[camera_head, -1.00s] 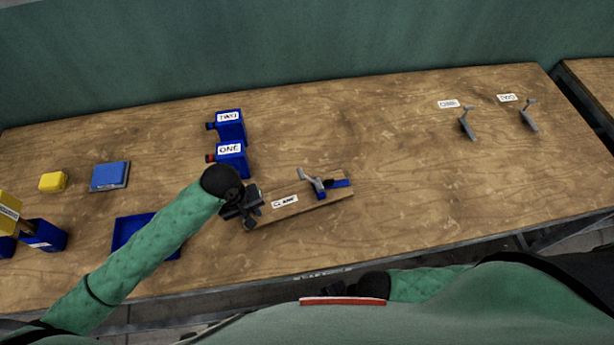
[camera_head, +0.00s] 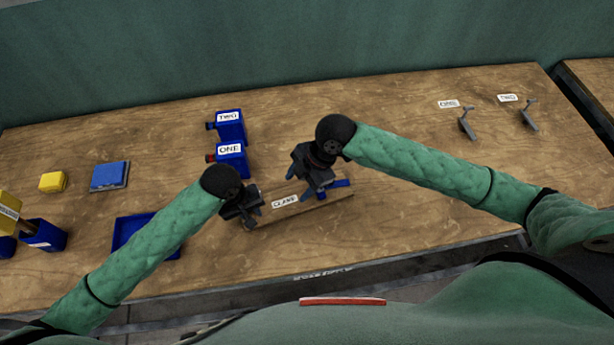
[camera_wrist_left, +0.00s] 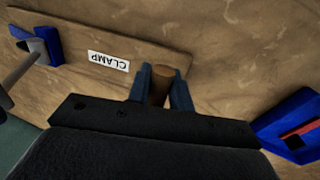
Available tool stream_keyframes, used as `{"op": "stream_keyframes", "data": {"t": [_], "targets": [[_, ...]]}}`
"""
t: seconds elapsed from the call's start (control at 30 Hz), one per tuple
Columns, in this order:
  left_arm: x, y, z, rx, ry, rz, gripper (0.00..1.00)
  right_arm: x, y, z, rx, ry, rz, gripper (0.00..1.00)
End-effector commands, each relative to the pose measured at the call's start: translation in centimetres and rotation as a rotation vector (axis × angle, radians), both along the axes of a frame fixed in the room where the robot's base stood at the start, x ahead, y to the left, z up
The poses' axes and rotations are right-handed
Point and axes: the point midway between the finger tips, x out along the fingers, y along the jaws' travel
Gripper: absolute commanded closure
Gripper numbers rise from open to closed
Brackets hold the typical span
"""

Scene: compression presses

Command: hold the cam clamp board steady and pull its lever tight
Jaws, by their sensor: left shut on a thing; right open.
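The cam clamp board (camera_head: 262,216) is a flat wooden strip with a white CLAMP label (camera_head: 284,201), lying on the table in front of me. My left gripper (camera_head: 249,216) is shut on its left end; in the left wrist view the fingers (camera_wrist_left: 162,88) close on a round brown wooden peg (camera_wrist_left: 161,84) at that end. My right gripper (camera_head: 307,190) is open over the board's right end and hides most of the clamp. Part of the blue clamp base (camera_head: 338,184) shows beside it. The left wrist view shows the grey lever (camera_wrist_left: 20,68) and the blue base (camera_wrist_left: 44,42).
Blue boxes labelled TWO (camera_head: 231,130) and ONE (camera_head: 233,162) stand behind my left gripper. A blue tray (camera_head: 122,234), a blue block (camera_head: 109,176) and a yellow block (camera_head: 52,182) are at left. Two grey levers (camera_head: 467,127) lie at far right.

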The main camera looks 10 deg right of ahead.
Motion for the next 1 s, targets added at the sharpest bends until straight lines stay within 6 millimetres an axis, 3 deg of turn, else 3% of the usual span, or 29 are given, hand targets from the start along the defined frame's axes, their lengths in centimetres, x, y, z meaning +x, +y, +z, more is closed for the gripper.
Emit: {"op": "stream_keyframes", "data": {"t": [0.03, 0.2, 0.43, 0.67, 1.0], "targets": [[0.0, 0.0, 0.0, 0.000, 0.000, 0.000, 1.00, 1.4, -0.9, 1.1, -0.014, 0.021, -0.041, 0.45], [0.0, 0.0, 0.0, 0.000, 0.000, 0.000, 1.00, 4.1, -3.4, 4.2, -0.049, 0.093, -0.145, 0.45], [0.0, 0.0, 0.0, 0.000, 0.000, 0.000, 1.00, 5.6, -4.9, 6.0, -0.068, 0.135, -0.205, 0.45], [0.0, 0.0, 0.0, 0.000, 0.000, 0.000, 1.00, 5.5, -4.5, 4.7, -0.070, 0.141, -0.208, 0.45], [0.0, 0.0, 0.0, 0.000, 0.000, 0.000, 1.00, 5.2, -2.9, 1.0, -0.070, 0.141, -0.208, 0.45]]}}
